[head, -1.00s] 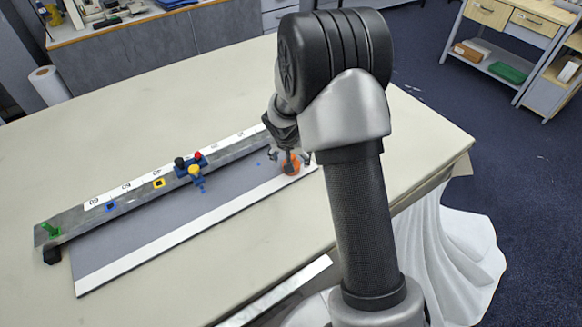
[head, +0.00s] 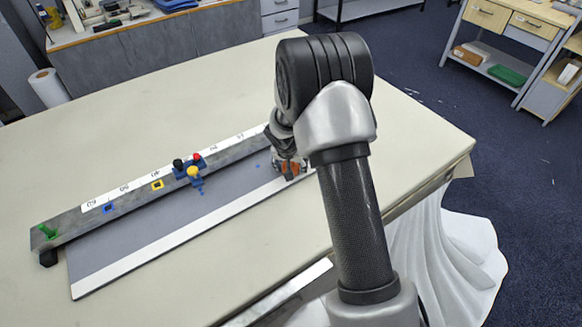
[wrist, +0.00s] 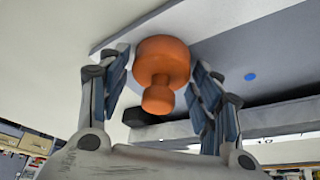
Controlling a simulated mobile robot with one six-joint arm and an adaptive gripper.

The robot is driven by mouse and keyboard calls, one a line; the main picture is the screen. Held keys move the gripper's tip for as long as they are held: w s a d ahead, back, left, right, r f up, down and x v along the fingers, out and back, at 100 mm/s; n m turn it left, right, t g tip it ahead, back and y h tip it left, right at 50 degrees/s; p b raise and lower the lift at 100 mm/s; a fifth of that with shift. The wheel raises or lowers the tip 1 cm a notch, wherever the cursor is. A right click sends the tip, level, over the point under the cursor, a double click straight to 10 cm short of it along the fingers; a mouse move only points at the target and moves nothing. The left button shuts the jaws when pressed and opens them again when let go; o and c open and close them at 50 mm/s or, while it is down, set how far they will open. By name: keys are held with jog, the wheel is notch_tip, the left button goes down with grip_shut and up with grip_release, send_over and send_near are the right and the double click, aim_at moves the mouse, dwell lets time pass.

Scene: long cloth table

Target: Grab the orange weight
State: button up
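The orange weight (head: 290,169) stands at the right end of the grey board (head: 160,240) on the long table. It is partly hidden by my gripper (head: 290,166) in the head view. In the wrist view the weight (wrist: 163,62) shows a wide round body and a narrower knob pointing toward my palm. The fingers of my gripper (wrist: 160,60) are spread on both sides of it. A narrow gap seems to show on each side, so the gripper is open around the weight, not closed on it.
A long numbered rail (head: 130,200) runs along the board's back edge. A blue piece with black, red and yellow knobs (head: 190,172) sits on it, with a green piece (head: 47,231) at its left end. Bare cream tabletop (head: 200,85) lies behind.

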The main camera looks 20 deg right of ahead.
grip_shut()
dwell(0.5)
jog(key=shift+w+r, duration=0.1)
